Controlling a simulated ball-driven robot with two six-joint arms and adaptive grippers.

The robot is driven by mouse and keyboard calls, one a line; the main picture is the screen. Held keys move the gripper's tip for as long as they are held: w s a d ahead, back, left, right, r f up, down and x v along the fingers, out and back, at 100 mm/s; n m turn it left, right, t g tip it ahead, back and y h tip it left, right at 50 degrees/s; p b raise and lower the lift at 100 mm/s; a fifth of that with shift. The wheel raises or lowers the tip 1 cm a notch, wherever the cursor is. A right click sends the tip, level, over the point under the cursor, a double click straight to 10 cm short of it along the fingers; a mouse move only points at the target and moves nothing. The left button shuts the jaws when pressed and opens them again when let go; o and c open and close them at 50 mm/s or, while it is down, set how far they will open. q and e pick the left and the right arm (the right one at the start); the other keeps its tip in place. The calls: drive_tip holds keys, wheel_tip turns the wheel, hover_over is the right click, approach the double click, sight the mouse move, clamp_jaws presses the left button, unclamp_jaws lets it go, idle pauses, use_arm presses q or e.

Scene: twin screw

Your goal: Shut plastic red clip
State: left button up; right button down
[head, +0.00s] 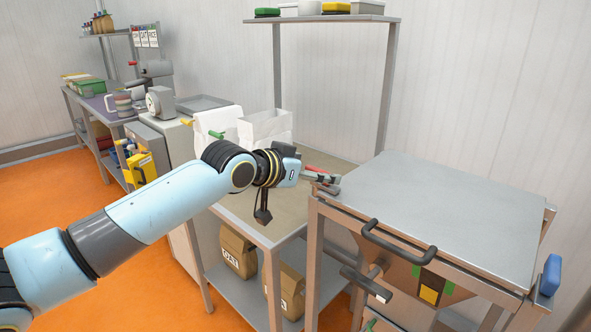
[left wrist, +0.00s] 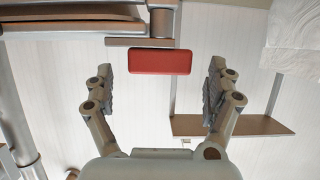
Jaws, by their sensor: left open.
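A red plastic piece, which looks like the red clip (head: 318,169), shows as a thin strip beside my left gripper (head: 328,182) in the head view. In the left wrist view the red clip (left wrist: 160,62) shows as a flat red block, in the gap between the two fingers of my left gripper (left wrist: 170,85). The gripper is open, with clear space on both sides of the red block, and neither finger touches it. Whether the clip is open or shut cannot be told. My right gripper is not in view.
White bags (head: 265,128) stand on the bench (head: 232,208) behind my left arm, one by a green clip (head: 217,134). A steel-topped table (head: 440,205) with a dark handle (head: 395,240) stands right of the gripper. Brown bags (head: 238,252) sit on the shelf below.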

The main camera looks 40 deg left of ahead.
use_arm(q)
drive_tip(key=v, duration=0.9)
drive_tip(key=shift+s+r, duration=0.15)
drive_tip(key=shift+s, duration=0.25)
